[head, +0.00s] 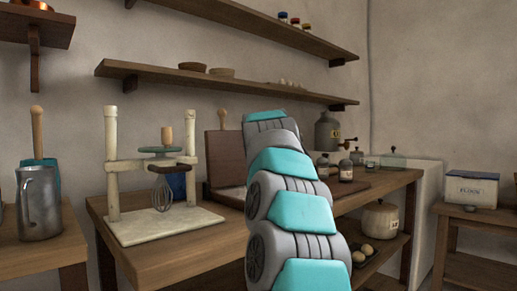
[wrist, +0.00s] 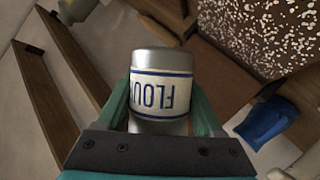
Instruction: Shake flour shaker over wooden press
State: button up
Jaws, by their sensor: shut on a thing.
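The flour shaker (wrist: 160,93) is a grey metal cylinder with a white label, its blue "FLOUR" lettering upside down in the wrist view. My gripper (wrist: 162,108) is shut on it, one teal finger on each side. In the head view my arm hides both gripper and shaker. The wooden press (head: 226,158) stands open on the middle table, with a raised dark panel and a handle; my arm covers part of it. In the wrist view a dark brown surface, apparently the press (wrist: 262,35), is covered with white specks and lies beyond the shaker at upper right.
A cream stand (head: 112,165) with a whisk (head: 162,194) is left of the press. A blue object (wrist: 264,122) lies near the speckled surface. Bottles (head: 345,170) and a grey canister (head: 327,132) are right of my arm. A shelf (head: 230,82) runs above.

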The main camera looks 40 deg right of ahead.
jog(key=m+y, duration=0.1)
jog(key=m, duration=0.1)
jog(key=r+m+y+p, duration=0.1)
jog(key=shift+a+m+t+p, duration=0.1)
jog(key=shift+m+t+p, duration=0.2)
jog(key=shift+m, duration=0.1)
jog(key=shift+f+m+y+p, duration=0.15)
jog(key=shift+m+y+p, duration=0.15)
jog(key=shift+m+y, duration=0.45)
jog(key=shift+a, duration=0.1)
